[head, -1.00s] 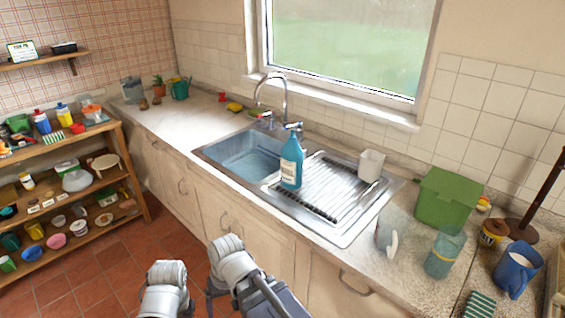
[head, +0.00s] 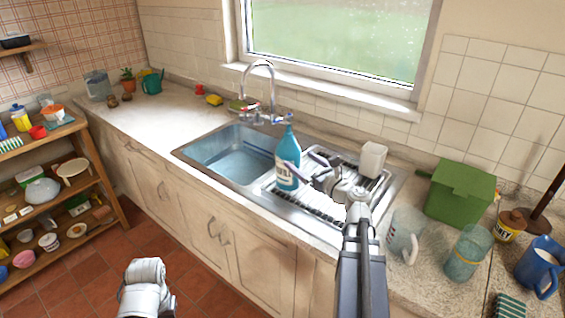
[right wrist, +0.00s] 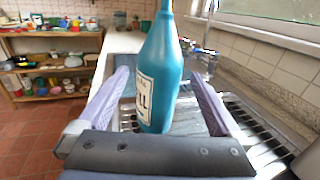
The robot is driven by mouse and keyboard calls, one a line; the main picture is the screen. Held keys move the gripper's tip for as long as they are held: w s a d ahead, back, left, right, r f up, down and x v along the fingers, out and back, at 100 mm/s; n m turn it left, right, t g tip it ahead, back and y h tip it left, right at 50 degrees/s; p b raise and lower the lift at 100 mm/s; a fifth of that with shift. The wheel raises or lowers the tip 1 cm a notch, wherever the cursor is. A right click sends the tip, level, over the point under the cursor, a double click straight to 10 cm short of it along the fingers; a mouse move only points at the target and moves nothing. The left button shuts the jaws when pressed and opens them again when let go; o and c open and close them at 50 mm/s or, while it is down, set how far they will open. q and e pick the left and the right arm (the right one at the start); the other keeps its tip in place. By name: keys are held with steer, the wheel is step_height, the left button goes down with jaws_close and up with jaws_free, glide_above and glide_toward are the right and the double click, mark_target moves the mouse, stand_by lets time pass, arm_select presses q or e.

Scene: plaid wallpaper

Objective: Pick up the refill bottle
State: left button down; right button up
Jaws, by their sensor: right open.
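The refill bottle (head: 287,168) is teal with a white label and stands upright on the ribbed drainboard (head: 330,217), right of the basin. In the right wrist view the bottle (right wrist: 162,75) rises between my fingers, its top cut off by the frame edge. My right gripper (head: 303,170) is open at the bottle's right side. In the right wrist view its two lilac fingers (right wrist: 158,80) spread to the left and right of the bottle. I cannot tell whether either finger touches it. Of my left arm only a white link shows; its gripper is out of view.
A white cup (head: 373,158) stands at the drainboard's back right. A clear jug (head: 404,232), a green bin (head: 462,192) and a blue-tinted glass (head: 467,255) stand on the right counter. The tap (head: 258,78) rises behind the basin. The left counter is mostly clear.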

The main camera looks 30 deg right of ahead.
mark_target(288, 151)
steer(key=shift+d, duration=0.15)
steer(key=shift+r, duration=0.1)
steer(key=shift+w+r, duration=0.1)
steer(key=shift+w, duration=0.15)
steer(key=shift+w+a+f, duration=0.1)
steer(key=shift+w+a, duration=0.1)
steer(key=shift+w, duration=1)
steer(key=shift+w+a+f, duration=0.1)
steer(key=shift+w+a, duration=0.05)
steer(key=shift+w, duration=1)
steer(key=shift+w+a, duration=0.2)
steer(key=shift+w, duration=1)
steer(key=shift+c, duration=0.2)
jaws_close()
